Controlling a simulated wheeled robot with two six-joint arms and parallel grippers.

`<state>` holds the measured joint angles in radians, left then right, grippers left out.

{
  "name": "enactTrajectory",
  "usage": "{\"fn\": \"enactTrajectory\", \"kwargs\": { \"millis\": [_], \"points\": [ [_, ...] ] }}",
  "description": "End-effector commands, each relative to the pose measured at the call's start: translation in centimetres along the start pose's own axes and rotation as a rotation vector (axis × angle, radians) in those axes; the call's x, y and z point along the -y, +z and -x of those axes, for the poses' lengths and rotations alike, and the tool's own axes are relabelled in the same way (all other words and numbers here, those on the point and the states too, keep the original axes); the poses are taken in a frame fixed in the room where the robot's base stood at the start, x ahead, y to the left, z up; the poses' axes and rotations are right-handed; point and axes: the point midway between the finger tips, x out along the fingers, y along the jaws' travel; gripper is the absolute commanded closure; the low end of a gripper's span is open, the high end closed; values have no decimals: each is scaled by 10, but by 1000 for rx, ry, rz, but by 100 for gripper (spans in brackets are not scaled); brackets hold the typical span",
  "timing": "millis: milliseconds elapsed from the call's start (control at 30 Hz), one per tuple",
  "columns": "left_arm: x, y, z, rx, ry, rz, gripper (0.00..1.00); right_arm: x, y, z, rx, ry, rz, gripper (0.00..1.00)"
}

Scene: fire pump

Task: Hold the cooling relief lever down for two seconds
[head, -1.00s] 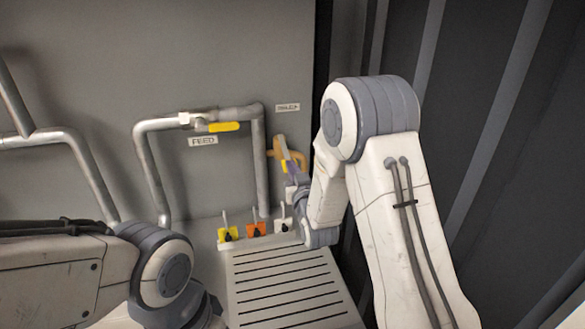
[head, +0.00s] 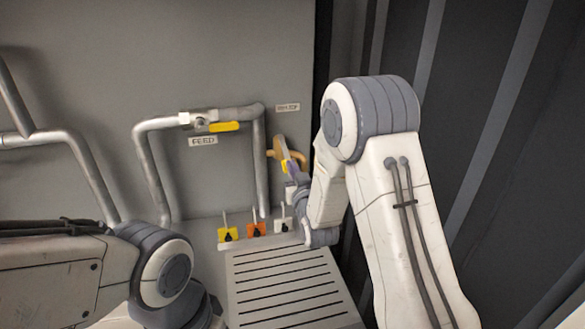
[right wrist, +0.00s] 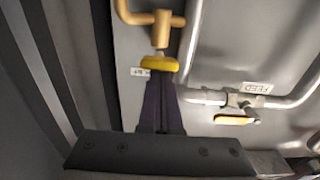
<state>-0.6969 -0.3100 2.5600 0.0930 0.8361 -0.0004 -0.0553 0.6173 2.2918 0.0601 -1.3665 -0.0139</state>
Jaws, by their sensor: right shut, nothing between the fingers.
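A brass valve (head: 299,155) with a yellow lever (head: 285,166) is on the grey wall at the right, under a small label too blurred to read. I take this for the cooling relief lever. In the right wrist view the yellow lever (right wrist: 160,63) sits below the brass pipe piece (right wrist: 163,28). My right gripper (head: 283,150) is shut and empty at this lever, partly hiding it in the head view. In the right wrist view its closed fingertips (right wrist: 160,80) end at the lever; I cannot tell whether they press on it. My left gripper is out of view.
A FEED pipe with another yellow handle (head: 224,127) is left of the brass valve. Yellow, orange (head: 256,230) and white switch blocks stand below, behind a slotted grey panel (head: 285,285). A dark ribbed wall (head: 500,150) is close on the right.

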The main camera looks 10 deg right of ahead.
Motion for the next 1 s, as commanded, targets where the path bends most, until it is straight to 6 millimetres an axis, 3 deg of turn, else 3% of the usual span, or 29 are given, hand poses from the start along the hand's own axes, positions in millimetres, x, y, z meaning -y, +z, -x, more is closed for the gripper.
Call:
{"fn": "enactTrajectory", "kwargs": {
  "millis": [667,833,967,1000],
  "points": [
    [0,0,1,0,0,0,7,0,0,0,3,-1,0,100],
    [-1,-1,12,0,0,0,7,3,-20,2,0,-4,0,100],
    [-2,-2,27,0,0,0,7,9,-49,4,-2,-11,-1,100],
    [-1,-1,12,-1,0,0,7,9,-36,16,3,-11,-1,100]
  ]
}}
